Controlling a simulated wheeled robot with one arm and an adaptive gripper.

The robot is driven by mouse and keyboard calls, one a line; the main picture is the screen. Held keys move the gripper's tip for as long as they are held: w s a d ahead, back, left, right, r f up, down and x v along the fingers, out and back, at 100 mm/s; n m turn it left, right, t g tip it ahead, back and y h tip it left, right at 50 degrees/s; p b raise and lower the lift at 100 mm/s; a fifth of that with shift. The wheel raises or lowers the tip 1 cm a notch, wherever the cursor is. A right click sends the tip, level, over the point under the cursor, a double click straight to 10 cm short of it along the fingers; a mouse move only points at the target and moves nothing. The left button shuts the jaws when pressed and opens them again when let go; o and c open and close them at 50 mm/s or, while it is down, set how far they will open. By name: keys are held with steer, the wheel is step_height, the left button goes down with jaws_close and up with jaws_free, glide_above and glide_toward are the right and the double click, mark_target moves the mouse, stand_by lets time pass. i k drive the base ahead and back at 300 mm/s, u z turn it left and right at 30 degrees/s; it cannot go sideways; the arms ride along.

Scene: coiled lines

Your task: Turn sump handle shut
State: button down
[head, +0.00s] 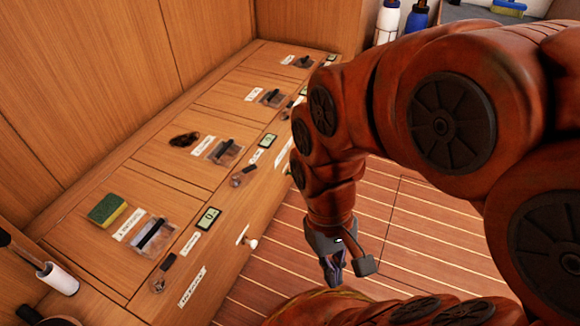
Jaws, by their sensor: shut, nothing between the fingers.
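Several dark handles on square plates sit in a row along the wooden bench, each with a white label too small to read. The nearest handle (151,234) is at the lower left, and the others are a second handle (223,150), a third (271,97) and a far one (304,61). I cannot tell which is the sump handle. My gripper (335,284) is shut and empty. It points down over the striped floor, to the right of the bench front and apart from every handle.
A green and yellow sponge (107,209) and a dark clump (185,139) lie on the bench. Small displays (208,218) line its front edge. A pale knob (251,243) sticks out from the front. White and blue bottles (416,18) stand at the back. The striped floor (400,235) is partly clear.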

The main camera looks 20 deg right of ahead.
mark_target(253, 167)
steer(key=z, duration=0.75)
steer(key=k, duration=0.9)
steer(key=u, duration=1.6)
steer(key=i, duration=0.5)
